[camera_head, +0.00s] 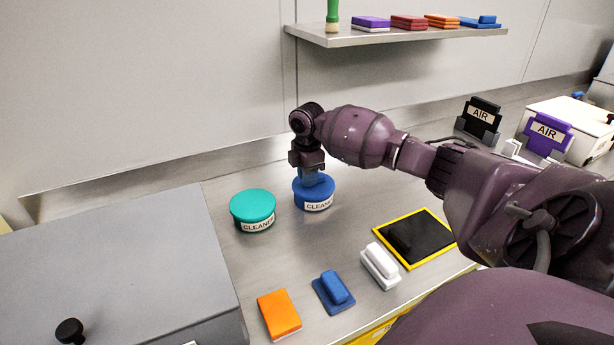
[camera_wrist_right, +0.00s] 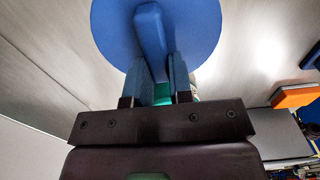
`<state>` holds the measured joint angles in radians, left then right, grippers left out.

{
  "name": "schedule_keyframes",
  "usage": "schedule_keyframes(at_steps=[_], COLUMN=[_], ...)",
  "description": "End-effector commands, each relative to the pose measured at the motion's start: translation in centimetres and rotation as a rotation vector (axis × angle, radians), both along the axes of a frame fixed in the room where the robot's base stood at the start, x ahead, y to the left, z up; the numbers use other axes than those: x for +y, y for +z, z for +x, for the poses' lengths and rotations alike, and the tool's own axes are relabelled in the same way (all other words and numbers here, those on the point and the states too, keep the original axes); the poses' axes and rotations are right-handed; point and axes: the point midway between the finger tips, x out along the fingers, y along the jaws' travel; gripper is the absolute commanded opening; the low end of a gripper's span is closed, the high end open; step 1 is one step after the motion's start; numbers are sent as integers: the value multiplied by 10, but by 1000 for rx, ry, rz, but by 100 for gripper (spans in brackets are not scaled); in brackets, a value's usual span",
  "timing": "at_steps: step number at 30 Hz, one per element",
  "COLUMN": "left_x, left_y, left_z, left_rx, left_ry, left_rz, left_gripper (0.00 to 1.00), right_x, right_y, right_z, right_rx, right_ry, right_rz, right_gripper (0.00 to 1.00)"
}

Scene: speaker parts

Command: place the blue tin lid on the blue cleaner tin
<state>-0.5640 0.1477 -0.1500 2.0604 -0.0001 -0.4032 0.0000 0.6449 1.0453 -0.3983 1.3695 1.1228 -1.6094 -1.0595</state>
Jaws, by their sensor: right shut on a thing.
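The blue cleaner tin (camera_head: 318,205), with a white CLEANER label, stands on the steel counter near the back wall. My right gripper (camera_head: 311,172) points down over it. In the right wrist view, the right gripper (camera_wrist_right: 164,75) is shut on the upright grip bar of the round blue tin lid (camera_wrist_right: 201,28). The lid hides the tin in that view. In the head view, the lid and the tin merge into one blue shape, and I cannot tell whether the lid rests fully on the rim. My left gripper is out of view.
A teal cleaner tin (camera_head: 252,208) stands close on the left. Orange (camera_head: 279,313), blue (camera_head: 334,291) and white (camera_head: 380,265) blocks lie in front, beside a yellow-edged black mat (camera_head: 432,243). A grey box (camera_head: 120,270) fills the left. A shelf (camera_head: 345,38) hangs above.

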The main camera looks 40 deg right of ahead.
Motion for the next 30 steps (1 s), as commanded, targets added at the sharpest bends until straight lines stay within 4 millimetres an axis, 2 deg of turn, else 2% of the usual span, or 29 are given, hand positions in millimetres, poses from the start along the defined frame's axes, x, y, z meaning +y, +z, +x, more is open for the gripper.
schedule_keyframes(at_steps=[5, 6, 10, 21, 26, 30], left_x=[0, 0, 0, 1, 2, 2], left_y=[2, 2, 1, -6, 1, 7], left_z=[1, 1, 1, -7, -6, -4], left_rx=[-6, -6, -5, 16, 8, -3], left_ry=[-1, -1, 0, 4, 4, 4], left_rz=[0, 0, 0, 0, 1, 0], left_gripper=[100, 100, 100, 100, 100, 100], right_x=[0, 0, 0, 0, 0, 0], right_y=[-2, -2, -2, 3, 25, 53], right_z=[0, 0, 0, 0, 1, 1], right_rx=[0, 0, 0, -1, -6, -7], right_ry=[0, 0, 0, 0, 1, 1], right_rz=[0, 0, 0, 0, -1, 0], right_gripper=[0, 25, 45, 46, 46, 46])
